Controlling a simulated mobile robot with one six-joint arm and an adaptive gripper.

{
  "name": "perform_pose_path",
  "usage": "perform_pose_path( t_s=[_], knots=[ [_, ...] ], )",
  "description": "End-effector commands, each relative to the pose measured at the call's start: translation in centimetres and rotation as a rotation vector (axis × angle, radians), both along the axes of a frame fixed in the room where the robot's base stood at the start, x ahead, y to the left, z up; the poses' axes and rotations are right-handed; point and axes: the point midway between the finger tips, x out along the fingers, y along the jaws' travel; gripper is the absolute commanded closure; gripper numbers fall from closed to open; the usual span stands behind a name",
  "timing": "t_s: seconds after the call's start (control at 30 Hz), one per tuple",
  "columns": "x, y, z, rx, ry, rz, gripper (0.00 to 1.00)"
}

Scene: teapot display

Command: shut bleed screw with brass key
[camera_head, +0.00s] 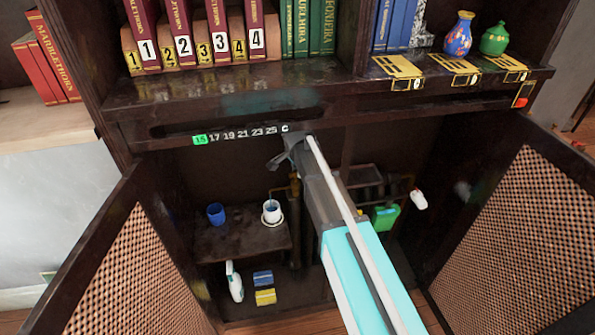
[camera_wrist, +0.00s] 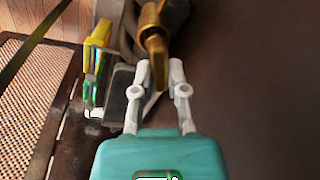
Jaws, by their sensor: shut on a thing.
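In the wrist view my gripper (camera_wrist: 159,88) is shut, with its two pale fingers around the lower end of a brass piece. I take this to be the brass key (camera_wrist: 154,40); it stands up from between the fingertips. I cannot make out the bleed screw, nor whether the key touches it. In the head view my arm reaches from the lower right into the open cabinet and hides the key.
Cabinet doors (camera_head: 125,280) stand open on both sides. A low shelf (camera_head: 235,243) inside holds a blue cup (camera_head: 216,213) and a white cup (camera_head: 271,212). Pipes and a green can (camera_head: 384,217) are on the right. A spray bottle (camera_head: 234,282) stands below.

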Motion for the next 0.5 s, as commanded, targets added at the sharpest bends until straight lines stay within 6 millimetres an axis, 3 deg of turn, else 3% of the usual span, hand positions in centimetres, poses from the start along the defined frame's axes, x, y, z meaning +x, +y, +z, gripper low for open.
perform_pose_path(
  t_s=[0.5],
  knots=[
    [0.34,0.23,0.02,0.005,-0.007,-0.06,1.0]
  ],
)
